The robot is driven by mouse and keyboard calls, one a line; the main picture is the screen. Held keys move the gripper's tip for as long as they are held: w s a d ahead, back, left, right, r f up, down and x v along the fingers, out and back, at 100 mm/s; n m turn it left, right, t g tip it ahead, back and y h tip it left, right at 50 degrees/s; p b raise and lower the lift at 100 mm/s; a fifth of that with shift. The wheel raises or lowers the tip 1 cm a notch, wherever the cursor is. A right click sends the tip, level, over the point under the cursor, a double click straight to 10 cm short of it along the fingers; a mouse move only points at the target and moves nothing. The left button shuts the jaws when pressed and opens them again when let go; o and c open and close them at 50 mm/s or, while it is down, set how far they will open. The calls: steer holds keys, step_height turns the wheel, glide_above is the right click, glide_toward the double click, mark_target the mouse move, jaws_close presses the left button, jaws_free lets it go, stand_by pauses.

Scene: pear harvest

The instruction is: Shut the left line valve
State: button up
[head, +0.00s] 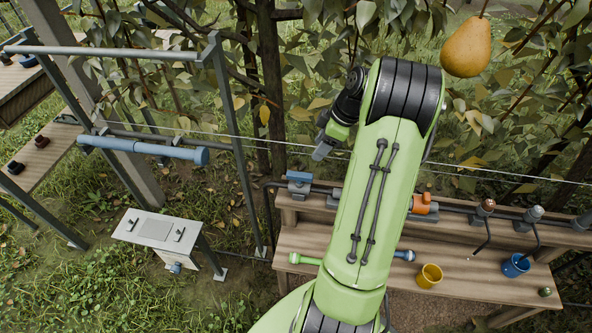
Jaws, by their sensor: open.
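A blue-topped valve (299,178) sits on the dark pipe at the left end of the wooden bench's raised back shelf, left of my arm. Its handle's exact angle is too small to tell. An orange valve (424,203) sits on the same pipe line to the right of my arm, partly covered by it. My gripper (321,148) hangs beyond my green arm, above and a little right of the blue valve in the picture, apart from it. It is open, and I see nothing in it. My arm hides the pipe between the two valves.
The wooden bench (468,272) holds a yellow cup (429,276), a blue bucket (515,265) and a green-handled tool (304,259). A pear (466,47) hangs at upper right. A metal frame (236,150) and grey box (158,232) stand at left. A thin wire crosses behind.

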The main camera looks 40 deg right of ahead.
mark_target(300, 174)
steer(key=b+x, duration=0.3)
steer(key=x, duration=1)
steer(key=shift+w+f, duration=0.1)
jaws_close()
